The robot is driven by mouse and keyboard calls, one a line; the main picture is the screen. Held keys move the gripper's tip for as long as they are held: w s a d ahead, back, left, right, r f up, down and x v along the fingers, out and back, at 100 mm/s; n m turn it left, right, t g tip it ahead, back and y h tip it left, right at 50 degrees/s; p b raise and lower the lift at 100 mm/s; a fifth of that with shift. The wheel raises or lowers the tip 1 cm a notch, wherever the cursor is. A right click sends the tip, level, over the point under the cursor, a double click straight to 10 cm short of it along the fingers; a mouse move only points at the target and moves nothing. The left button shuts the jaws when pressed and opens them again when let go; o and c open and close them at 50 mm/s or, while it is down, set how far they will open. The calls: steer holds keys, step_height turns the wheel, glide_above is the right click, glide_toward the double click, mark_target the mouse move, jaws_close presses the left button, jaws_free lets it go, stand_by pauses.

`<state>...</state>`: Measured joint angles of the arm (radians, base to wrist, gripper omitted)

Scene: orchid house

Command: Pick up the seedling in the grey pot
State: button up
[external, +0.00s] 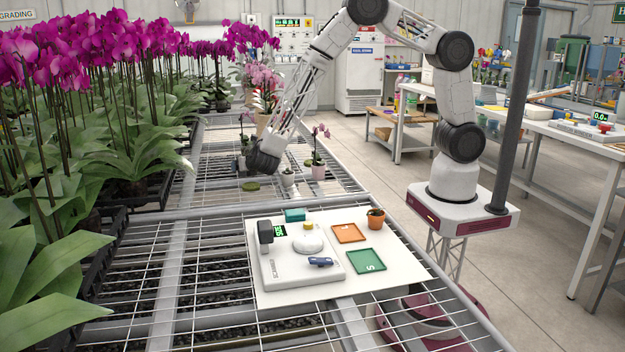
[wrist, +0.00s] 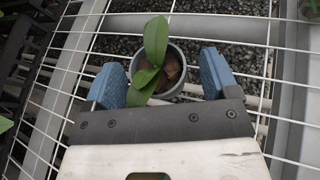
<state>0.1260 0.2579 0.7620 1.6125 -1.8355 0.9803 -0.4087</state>
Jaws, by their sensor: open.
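In the wrist view, the seedling (wrist: 156,42) has a few green leaves and stands in a round grey pot (wrist: 180,88) with brown bark. My gripper (wrist: 162,80) is open, its two blue fingers apart on either side of the pot's near half, with nothing held. In the external view, my gripper (external: 263,162) is a dark shape low over the far bench, and its fingers are hard to make out. A small pale pot (external: 288,179) with a plant stands just right of it; I cannot tell whether it is the same pot.
A pink-flowered orchid (external: 318,170) stands to the right and a green disc (external: 250,186) lies in front. Rows of magenta orchids (external: 80,70) fill the left. The near bench bears a white board (external: 400,268) with a scale (external: 300,268), coloured trays and a terracotta pot (external: 376,219).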

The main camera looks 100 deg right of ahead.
steer(key=shift+w+d+f, duration=0.1)
steer(key=shift+w+d, duration=0.05)
steer(key=shift+d, duration=0.15)
stand_by(0.4)
steer(key=c, duration=1)
steer(key=shift+o, duration=0.2)
steer(key=shift+r, duration=0.85)
step_height(320, 180, up, 2)
steer(key=s+a, duration=0.1)
steer(key=s, duration=0.4)
steer(key=s+a+r, duration=0.1)
steer(key=s+a, duration=0.1)
steer(key=s, duration=0.3)
steer(key=s+a, duration=0.1)
steer(key=s, duration=0.4)
steer(key=shift+s+a+r, duration=0.15)
steer(key=shift+s+a, duration=0.05)
steer(key=shift+a, duration=0.15)
